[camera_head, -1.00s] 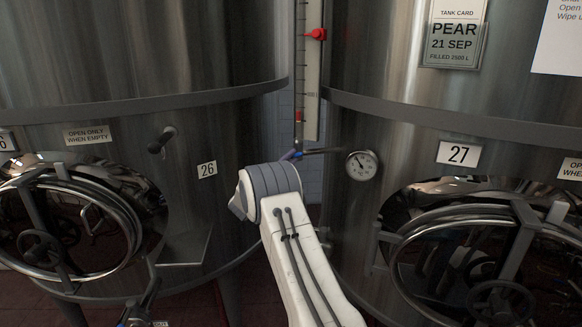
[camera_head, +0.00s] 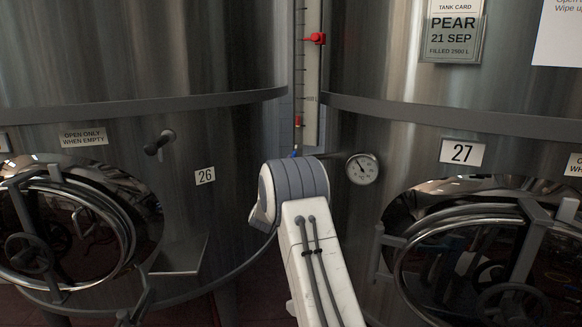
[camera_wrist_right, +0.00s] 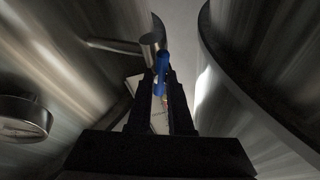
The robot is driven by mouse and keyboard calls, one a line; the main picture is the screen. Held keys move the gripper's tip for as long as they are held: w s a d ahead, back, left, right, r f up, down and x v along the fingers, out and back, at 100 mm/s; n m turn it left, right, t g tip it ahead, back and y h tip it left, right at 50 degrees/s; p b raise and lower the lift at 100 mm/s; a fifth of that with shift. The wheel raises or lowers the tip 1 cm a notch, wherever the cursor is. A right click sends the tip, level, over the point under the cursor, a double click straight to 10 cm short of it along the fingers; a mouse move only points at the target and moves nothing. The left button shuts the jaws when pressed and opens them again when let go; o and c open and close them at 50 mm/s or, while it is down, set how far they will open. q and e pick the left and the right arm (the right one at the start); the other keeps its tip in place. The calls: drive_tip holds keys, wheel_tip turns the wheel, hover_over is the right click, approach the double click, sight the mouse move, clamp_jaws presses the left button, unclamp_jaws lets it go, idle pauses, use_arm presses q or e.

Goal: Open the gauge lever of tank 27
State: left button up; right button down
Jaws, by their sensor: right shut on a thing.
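The label 27 (camera_head: 462,151) is on the steel tank (camera_head: 400,150) at the right. The sight gauge (camera_head: 308,75), a tall scale strip with a red marker, stands between the two tanks. At its foot a small piece of the blue gauge lever (camera_head: 295,152) shows above my right wrist. In the right wrist view the blue lever (camera_wrist_right: 161,68) stands between the fingers of my right gripper (camera_wrist_right: 162,92), which is shut on it, beside a metal valve stub (camera_wrist_right: 149,48). In the head view my wrist hides the fingers. My left gripper is not in view.
A round dial (camera_head: 362,168) sits on tank 27 close to the right of my wrist. Tank 26 (camera_head: 215,130) curves close on the left, with a small tap handle (camera_head: 160,142). Round hatches stand out low on both tanks. The gap between the tanks is narrow.

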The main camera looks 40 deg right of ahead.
drive_tip(key=shift+f+n+t+y, duration=0.1)
drive_tip(key=shift+n+t+y, duration=0.25)
drive_tip(key=shift+n, duration=0.65)
drive_tip(key=shift+f+n+t+y, duration=0.15)
drive_tip(key=shift+n+y, duration=0.3)
drive_tip(key=shift+n, duration=0.55)
drive_tip(key=shift+r, duration=0.1)
drive_tip(key=c, duration=0.8)
unclamp_jaws()
drive_tip(key=shift+c, duration=0.2)
drive_tip(key=shift+r, duration=0.1)
drive_tip(key=shift+s, duration=0.1)
drive_tip(key=b+v, duration=0.2)
drive_tip(key=v, duration=0.8)
